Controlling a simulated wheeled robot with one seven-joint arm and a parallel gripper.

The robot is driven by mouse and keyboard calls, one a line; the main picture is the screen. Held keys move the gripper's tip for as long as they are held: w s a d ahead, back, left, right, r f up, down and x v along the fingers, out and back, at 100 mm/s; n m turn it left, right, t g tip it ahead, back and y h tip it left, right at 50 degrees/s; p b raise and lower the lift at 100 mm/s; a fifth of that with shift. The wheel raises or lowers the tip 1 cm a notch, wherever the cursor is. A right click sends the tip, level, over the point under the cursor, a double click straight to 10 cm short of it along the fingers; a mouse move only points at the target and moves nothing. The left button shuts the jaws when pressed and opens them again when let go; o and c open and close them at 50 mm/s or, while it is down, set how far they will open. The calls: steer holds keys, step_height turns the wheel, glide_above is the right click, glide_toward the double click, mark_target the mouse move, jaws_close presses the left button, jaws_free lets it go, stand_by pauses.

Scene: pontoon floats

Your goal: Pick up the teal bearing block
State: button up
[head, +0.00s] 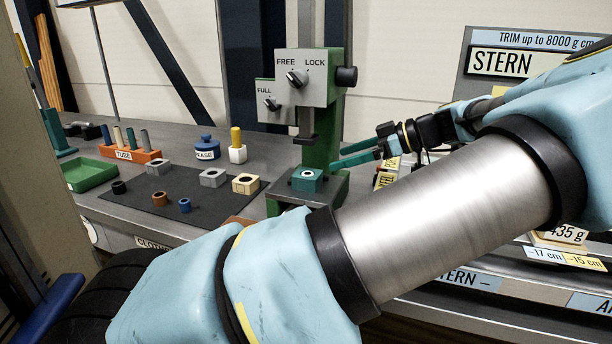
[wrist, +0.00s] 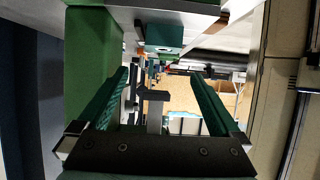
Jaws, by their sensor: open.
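The teal bearing block (head: 308,181), with a pale-ringed hole in its top, sits on the green base of the press, under the ram. My gripper (head: 338,157) is open and empty, to the right of the block and a little above it, its teal fingers pointing left. In the wrist view, a teal block (wrist: 165,37) with a pale ring shows above the gap between the open fingers of my gripper (wrist: 160,74), apart from both. Nothing hides the block in the head view.
The press (head: 322,130) has a green column behind the block and a grey ram (head: 305,125) above it. A dark mat (head: 180,192) with several blocks and rings lies left. A green tray (head: 88,173) and an orange tube rack (head: 130,153) stand farther left.

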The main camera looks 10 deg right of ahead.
mark_target(306, 173)
steer(key=x, duration=0.3)
steer(key=shift+w+a+f+p, duration=0.1)
steer(key=shift+a+p, duration=0.2)
steer(key=shift+p, duration=0.05)
steer(key=shift+s+f+p+x, duration=0.15)
steer(key=shift+p+x, duration=0.3)
steer(key=shift+x, duration=0.5)
steer(key=shift+s+f+p+x, duration=0.15)
steer(key=shift+p+x, duration=0.25)
steer(key=shift+x, duration=0.55)
steer(key=shift+f+p+x, duration=0.25)
steer(key=shift+p+x, duration=0.2)
steer(key=shift+x, duration=0.5)
steer(key=shift+d, duration=0.15)
steer(key=c, duration=1.5)
jaws_close()
steer(key=shift+r, duration=0.15)
